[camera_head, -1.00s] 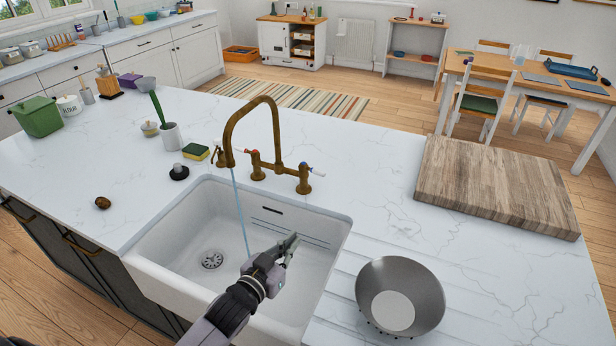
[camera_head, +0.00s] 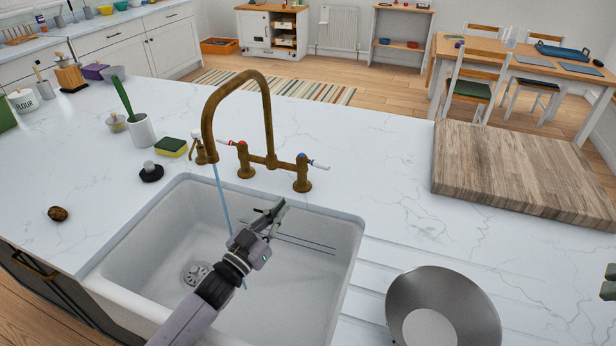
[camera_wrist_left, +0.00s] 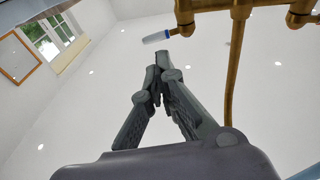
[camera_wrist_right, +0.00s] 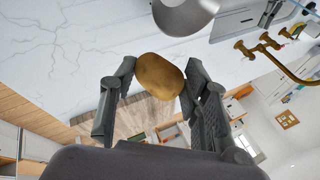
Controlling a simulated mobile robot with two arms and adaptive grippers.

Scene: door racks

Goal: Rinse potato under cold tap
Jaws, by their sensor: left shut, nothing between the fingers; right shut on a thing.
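The potato (camera_wrist_right: 159,77) is brown and sits between the fingers of my right gripper (camera_wrist_right: 160,66), which is shut on it. In the head view only a bit of that gripper (camera_head: 608,283) shows at the right edge. My left gripper (camera_head: 275,212) is shut and empty over the white sink (camera_head: 300,270), right of the water stream (camera_head: 222,195). The brass tap (camera_head: 266,120) is running, with a red-marked handle (camera_head: 229,142) at left and a blue-marked handle (camera_head: 318,165) at right. In the left wrist view, the blue-marked handle (camera_wrist_left: 157,37) appears just beyond the fingertips.
A metal bowl (camera_head: 445,300) stands right of the sink, with a wooden board (camera_head: 525,170) behind it. A sponge (camera_head: 171,147), black plug (camera_head: 151,172) and small brown object (camera_head: 58,213) lie left of the tap. Bare worktop lies right of the tap.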

